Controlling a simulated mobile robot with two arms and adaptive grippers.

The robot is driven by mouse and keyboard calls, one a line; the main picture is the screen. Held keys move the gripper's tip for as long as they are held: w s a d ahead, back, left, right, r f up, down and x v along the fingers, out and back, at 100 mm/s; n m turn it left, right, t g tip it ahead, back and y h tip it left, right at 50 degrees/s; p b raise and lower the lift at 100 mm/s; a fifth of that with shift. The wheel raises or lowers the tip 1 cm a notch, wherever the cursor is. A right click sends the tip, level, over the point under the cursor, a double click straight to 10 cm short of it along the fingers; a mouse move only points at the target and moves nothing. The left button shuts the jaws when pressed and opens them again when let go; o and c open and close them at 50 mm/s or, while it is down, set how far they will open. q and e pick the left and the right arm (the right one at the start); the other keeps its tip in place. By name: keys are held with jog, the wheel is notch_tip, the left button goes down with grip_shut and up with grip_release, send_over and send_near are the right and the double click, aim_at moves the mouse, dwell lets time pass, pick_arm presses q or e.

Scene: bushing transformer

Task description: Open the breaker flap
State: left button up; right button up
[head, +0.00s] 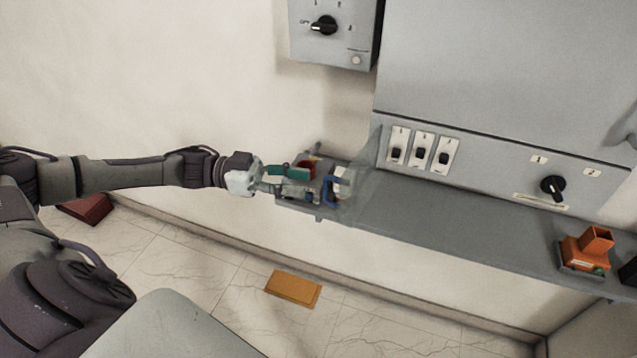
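Three breaker switches (422,152) sit in white plates on the front of the grey cabinet (500,70), and their faces show plainly. A faint see-through panel (366,152), perhaps the breaker flap, sticks out at the cabinet's left edge beside the switches. Its exact outline is hard to tell. My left gripper (285,180) reaches in from the left, to the left of the switches and apart from them. Its fingers blend with the cluttered tray behind, so its opening and any hold are unclear. My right gripper is not in view.
A tray (320,214) with small coloured items is at the left end of the grey shelf (450,225). An orange device (585,250) stands at the shelf's right. A rotary knob (553,187) is on the cabinet. A wall box (333,45) hangs above. The shelf's middle is clear.

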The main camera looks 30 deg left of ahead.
pick_arm(q)
jog(key=v, duration=0.6)
jog(key=shift+w+d, duration=0.1)
dwell(0.3)
